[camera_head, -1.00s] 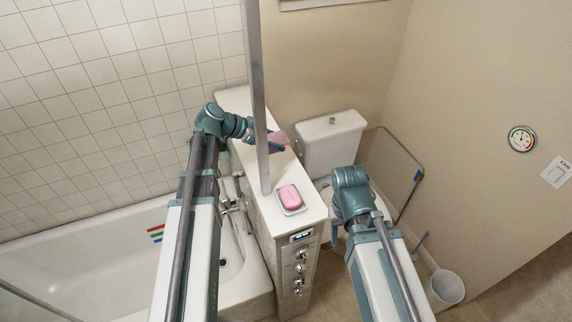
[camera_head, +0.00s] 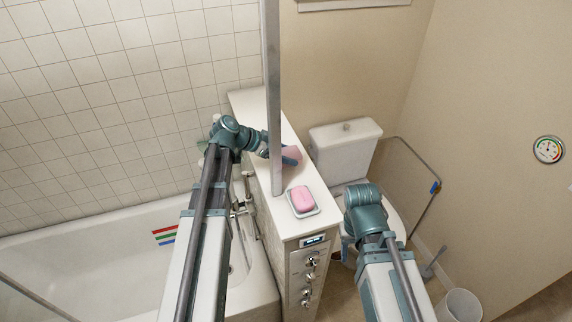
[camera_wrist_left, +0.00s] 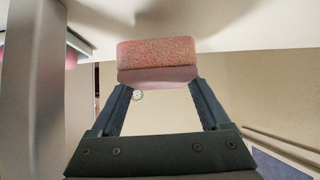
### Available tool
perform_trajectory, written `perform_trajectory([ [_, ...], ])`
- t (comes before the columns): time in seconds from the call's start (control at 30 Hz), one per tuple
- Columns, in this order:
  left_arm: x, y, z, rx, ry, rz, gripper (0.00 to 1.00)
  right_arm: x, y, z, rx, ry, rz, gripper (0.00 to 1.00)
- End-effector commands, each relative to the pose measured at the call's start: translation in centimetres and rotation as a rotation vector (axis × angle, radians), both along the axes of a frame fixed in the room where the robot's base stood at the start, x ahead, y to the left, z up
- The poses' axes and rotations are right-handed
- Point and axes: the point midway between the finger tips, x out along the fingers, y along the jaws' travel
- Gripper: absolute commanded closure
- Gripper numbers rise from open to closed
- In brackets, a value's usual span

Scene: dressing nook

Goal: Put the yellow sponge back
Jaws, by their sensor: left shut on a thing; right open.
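My left gripper (camera_head: 287,157) is shut on a pinkish sponge-like block (camera_wrist_left: 156,58), held above the white ledge behind the thin metal post. The block also shows, partly hidden by the fingers, in the head view (camera_head: 294,151). In the left wrist view the two fingers (camera_wrist_left: 158,88) grip its sides; it has a rough pink face and a smoother, paler lower part. No clearly yellow sponge is seen. My right gripper (camera_head: 347,250) hangs below its arm in front of the toilet, mostly hidden, with nothing seen in it.
The white ledge (camera_head: 262,120) separates the bathtub (camera_head: 110,258) from the toilet (camera_head: 345,150). A pink soap (camera_head: 302,198) sits in a dish (camera_head: 313,212) near its front end. The metal post (camera_head: 273,90) rises from the ledge. A white bin (camera_head: 459,306) stands at right.

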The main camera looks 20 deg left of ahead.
Motion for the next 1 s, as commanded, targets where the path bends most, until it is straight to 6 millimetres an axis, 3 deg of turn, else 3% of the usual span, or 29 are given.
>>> perform_trajectory([
  [0.23,0.0,0.0,-3.4,0.000,0.000,0.000,0.71,0.0,0.0,-3.4,-0.001,0.000,0.005,0.50],
  [0.67,0.0,0.0,-3.7,0.000,0.000,0.000,0.71,0.0,0.0,-3.7,-0.001,0.000,0.007,0.50],
  [0.7,0.0,0.0,-3.7,0.000,0.000,0.000,0.19,0.0,0.0,-3.7,-0.001,0.000,0.007,0.50],
  [0.8,0.0,0.0,-3.6,0.000,0.000,0.000,0.01,0.0,0.0,-3.6,-0.001,0.000,0.007,0.50],
  [1.0,0.0,0.0,-3.6,0.000,0.000,0.000,0.00,0.0,0.0,-3.6,-0.001,0.000,0.007,0.50],
])
